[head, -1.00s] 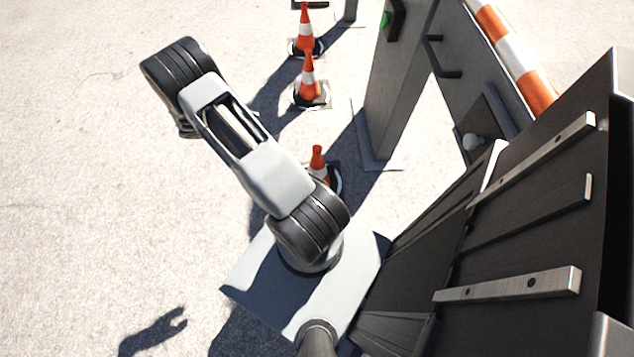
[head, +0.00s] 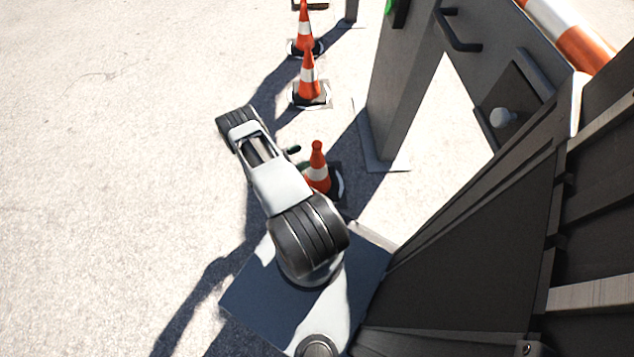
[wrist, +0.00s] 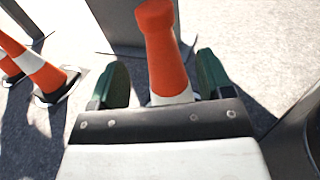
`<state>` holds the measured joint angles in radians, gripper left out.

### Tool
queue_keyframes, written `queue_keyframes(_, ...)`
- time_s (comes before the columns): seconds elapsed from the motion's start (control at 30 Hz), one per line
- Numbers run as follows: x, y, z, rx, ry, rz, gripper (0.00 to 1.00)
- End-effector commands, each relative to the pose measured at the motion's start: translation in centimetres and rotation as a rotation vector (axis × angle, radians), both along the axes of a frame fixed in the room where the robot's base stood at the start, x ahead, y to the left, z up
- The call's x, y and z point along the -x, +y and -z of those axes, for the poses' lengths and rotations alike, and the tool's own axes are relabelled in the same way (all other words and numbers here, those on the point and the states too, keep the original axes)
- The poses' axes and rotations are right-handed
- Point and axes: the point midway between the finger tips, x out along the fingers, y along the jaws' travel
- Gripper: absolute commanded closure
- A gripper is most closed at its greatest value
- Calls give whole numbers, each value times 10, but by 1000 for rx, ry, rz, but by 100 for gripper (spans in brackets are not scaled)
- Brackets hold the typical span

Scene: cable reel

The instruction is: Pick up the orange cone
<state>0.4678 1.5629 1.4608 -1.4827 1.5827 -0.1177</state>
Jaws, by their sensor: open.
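The nearest orange cone (head: 318,170), with a white band and a dark base, stands upright on the ground just beyond my base in the head view. In the wrist view the same cone's orange top (wrist: 160,55) rises between the two green fingers of my gripper (wrist: 161,82). The gripper is open, with a visible gap on each side of the cone. The cone's lower part is hidden behind the gripper body. In the head view my arm covers most of the gripper, and only a bit of green shows beside the cone.
Two more striped cones stand farther off, a middle one (head: 309,80) and a far one (head: 304,32). A grey metal post (head: 400,100) stands right of the cones. A dark panelled structure (head: 500,220) fills the right side. The ground at left is clear.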

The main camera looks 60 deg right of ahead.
Motion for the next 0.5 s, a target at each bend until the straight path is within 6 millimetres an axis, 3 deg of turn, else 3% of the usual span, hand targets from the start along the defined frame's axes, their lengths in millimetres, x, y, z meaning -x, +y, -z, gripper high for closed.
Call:
queue_keyframes(0.33,13,-22,1,-1,-2,2,27)
queue_keyframes(0.5,26,-42,2,-1,-2,4,27)
